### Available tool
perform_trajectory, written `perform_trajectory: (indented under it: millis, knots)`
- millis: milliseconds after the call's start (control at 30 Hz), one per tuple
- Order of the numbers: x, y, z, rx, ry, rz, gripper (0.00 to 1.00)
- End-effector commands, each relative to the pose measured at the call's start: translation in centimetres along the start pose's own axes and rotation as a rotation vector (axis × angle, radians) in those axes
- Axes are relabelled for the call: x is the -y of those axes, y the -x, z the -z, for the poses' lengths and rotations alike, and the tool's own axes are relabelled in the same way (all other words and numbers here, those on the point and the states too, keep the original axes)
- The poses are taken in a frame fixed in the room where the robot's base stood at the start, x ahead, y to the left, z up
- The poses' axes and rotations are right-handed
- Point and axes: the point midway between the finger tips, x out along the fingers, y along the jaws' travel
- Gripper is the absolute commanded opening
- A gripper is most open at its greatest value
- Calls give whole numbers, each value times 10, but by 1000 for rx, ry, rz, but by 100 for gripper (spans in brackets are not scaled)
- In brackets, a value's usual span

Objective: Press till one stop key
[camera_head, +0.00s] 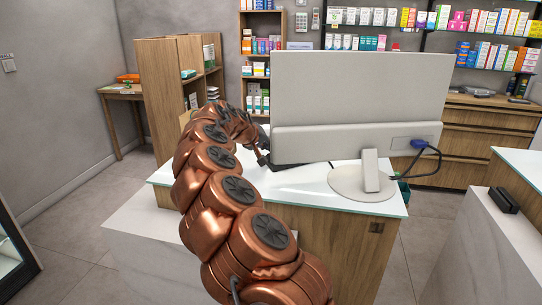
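The till on the counter shows its back: a pale grey upright screen panel (360,90) over a lower grey housing (330,142). It stands on a round foot (345,185). No stop key is visible; the front of the till faces away from the camera. My copper arm reaches forward past the till's left side. My gripper (263,157) is a small dark shape at the lower left corner of the housing, partly hidden by the arm and till. I cannot tell whether its fingers are open or whether it touches anything.
The counter's pale top (300,190) is clear in front of the till. A blue plug (418,143) with a dark cable is on the housing's right. A wooden shelf unit (160,90) stands left. A second counter (525,165) with a small black device (503,200) stands right.

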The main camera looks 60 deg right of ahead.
Motion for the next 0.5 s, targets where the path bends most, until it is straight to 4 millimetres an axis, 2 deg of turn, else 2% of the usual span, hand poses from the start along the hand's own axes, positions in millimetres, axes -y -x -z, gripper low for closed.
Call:
perform_trajectory:
  millis: [500]
  knots:
    - [5,-6,-4,-1,2,0,0]
